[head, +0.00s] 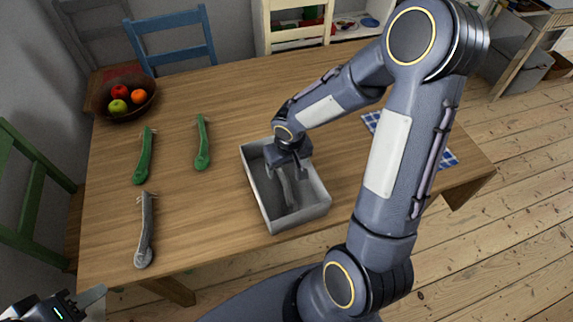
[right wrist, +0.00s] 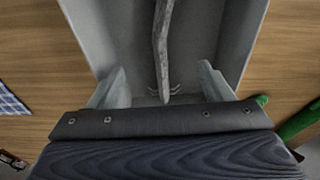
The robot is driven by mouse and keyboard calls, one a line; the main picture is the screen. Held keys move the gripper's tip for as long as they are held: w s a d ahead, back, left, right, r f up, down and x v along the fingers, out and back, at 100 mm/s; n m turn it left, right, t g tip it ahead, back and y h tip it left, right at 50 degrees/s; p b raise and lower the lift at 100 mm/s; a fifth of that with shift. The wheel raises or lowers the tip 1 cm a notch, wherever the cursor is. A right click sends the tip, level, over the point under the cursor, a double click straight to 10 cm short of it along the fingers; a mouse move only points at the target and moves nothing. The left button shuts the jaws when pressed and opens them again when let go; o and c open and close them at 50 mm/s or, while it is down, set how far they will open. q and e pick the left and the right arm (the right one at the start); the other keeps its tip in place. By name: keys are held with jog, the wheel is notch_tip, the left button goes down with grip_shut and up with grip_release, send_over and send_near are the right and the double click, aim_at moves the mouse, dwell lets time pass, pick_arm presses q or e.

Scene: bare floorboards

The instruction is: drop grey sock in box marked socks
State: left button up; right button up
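No sock shape shows. A grey long, thin, utensil-like item (head: 287,190) with small prongs lies inside a grey open box (head: 262,208) on the table. No mark is readable on the box. My right gripper (head: 285,172) points down into the box. In the right wrist view its two fingers stand apart, with the pronged end of the grey item (right wrist: 161,45) between them and no visible grip. A second grey item (head: 146,232) of the same kind lies on the table at the left. My left gripper (head: 88,300) is partly cut off at the lower left corner.
Two green items (head: 145,157) of similar shape lie left of the box. A dark fruit bowl (head: 137,107) stands at the far left corner. A blue checked cloth (head: 446,160) is partly behind my right arm.

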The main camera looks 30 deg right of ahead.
jog(key=shift+o, duration=0.5)
jog(key=shift+r, duration=0.1)
jog(key=shift+r, duration=0.35)
notch_tip(320, 180, up, 7)
jog(key=s, duration=0.1)
jog(key=shift+p, duration=0.3)
jog(key=shift+s, duration=0.1)
jog(key=s+a+r+t+y, duration=0.2)
jog(key=s+r, duration=0.3)
jog(key=s, duration=0.2)
jog(key=s+a+r+t+y, duration=0.1)
jog(key=s+a+r+y, duration=0.1)
jog(key=s+r, duration=0.3)
jog(key=s+a, duration=0.1)
jog(key=s, duration=0.2)
jog(key=shift+t, duration=0.4)
